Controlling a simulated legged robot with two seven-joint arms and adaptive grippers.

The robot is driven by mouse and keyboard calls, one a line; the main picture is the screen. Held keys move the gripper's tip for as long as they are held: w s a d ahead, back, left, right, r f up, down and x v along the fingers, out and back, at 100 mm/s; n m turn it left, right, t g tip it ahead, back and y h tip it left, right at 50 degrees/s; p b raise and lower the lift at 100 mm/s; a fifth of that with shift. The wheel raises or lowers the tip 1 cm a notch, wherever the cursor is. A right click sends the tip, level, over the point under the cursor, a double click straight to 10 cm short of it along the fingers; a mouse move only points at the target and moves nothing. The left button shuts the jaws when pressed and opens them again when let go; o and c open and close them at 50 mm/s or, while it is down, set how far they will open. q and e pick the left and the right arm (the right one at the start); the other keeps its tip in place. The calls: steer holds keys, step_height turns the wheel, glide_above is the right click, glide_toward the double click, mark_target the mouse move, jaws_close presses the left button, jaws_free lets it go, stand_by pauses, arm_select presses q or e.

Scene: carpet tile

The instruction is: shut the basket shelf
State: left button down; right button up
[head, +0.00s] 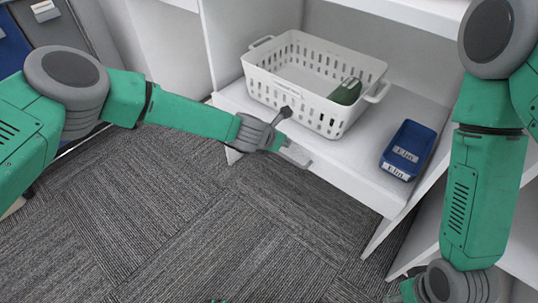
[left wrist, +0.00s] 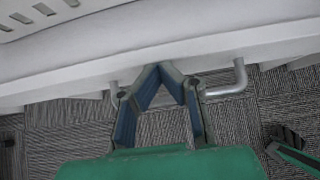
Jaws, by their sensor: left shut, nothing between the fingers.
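The basket shelf (head: 365,180) is a white board pulled out from a white unit. A white perforated basket (head: 335,115) and a small blue bin (head: 408,150) stand on it. A grey bar handle (head: 296,155) is on its front edge; it also shows in the left wrist view (left wrist: 228,90). My left gripper (head: 282,140) is at the shelf's front by the handle. In the left wrist view its fingers (left wrist: 161,72) are shut with nothing between them, overlapping the middle of the handle. I cannot tell whether they touch it.
A dark green item (head: 346,91) lies in the basket. White unit panels flank the shelf, with another white shelf (head: 525,240) at lower right. Grey carpet (head: 180,225) in front is clear. Grey and blue cabinets (head: 45,20) stand at upper left.

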mark_target(292, 135)
arm_select(q)
steer(key=shift+w+d, duration=1.15)
steer(key=shift+d, duration=0.05)
steer(key=shift+w+r, duration=0.1)
steer(key=shift+w, duration=0.35)
steer(key=shift+d, duration=0.1)
